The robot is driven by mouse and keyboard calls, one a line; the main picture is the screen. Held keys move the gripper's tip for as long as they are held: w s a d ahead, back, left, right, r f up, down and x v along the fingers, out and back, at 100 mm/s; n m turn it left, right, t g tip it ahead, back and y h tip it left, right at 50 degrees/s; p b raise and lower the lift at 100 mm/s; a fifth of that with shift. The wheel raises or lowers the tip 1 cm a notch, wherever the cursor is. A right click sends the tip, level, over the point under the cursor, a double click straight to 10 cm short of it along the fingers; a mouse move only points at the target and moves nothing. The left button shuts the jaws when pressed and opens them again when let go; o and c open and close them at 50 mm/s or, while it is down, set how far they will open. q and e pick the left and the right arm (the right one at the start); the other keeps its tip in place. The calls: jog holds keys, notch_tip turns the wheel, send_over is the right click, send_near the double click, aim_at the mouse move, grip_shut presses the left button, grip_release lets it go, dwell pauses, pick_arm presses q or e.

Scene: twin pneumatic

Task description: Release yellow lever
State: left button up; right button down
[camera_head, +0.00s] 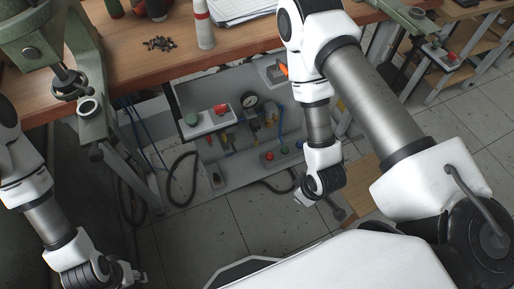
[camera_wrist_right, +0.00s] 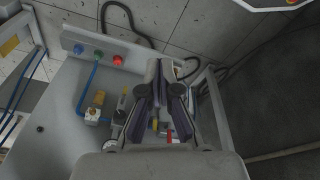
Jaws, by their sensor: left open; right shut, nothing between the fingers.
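A small yellow lever (camera_wrist_right: 155,126) shows in the right wrist view, through the gap between my right gripper's finger links. It is partly hidden there. It is close to a red lever (camera_wrist_right: 170,136) on the pneumatic panel (camera_wrist_right: 65,110). My right gripper (camera_wrist_right: 159,66) is shut and empty, with its fingertips together over the panel. In the head view the panel is under the workbench, and small yellow parts (camera_head: 228,139) show on it, too small to tell apart. My left gripper (camera_head: 135,273) is open and empty at the lower left, away from the panel.
The panel carries a gauge (camera_head: 250,98), a red mushroom button (camera_head: 221,109) and a row of blue, green and red buttons (camera_wrist_right: 118,60). The wooden workbench (camera_head: 130,72) overhangs it. A white bottle (camera_head: 203,28) and loose screws stand on the bench. Hoses hang beside the panel.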

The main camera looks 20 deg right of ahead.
jog(key=w+a+f+n+t+y+b, duration=0.25)
jog(key=w+n+t+b, duration=0.25)
jog(key=w+n+b, duration=0.35)
jog(key=w+a+f+n+t+y+b, duration=0.2)
jog(key=w+f+n+t+y+b, duration=0.1)
jog(key=w+n+t+b, duration=0.45)
jog(key=w+d+f+t+b, duration=0.1)
jog(key=w+d+f+b, duration=0.1)
jog(key=f+b, duration=0.6)
jog(key=w+d+f+n+t+b, duration=0.1)
jog(key=w+d+f+b, duration=0.1)
jog(key=f+b, duration=0.7)
jog(key=b, duration=0.7)
jog(key=shift+w+d+f, duration=0.15)
jog(key=shift+d+f, duration=0.1)
jog(key=shift+d, duration=0.1)
jog(key=shift+y, duration=0.25)
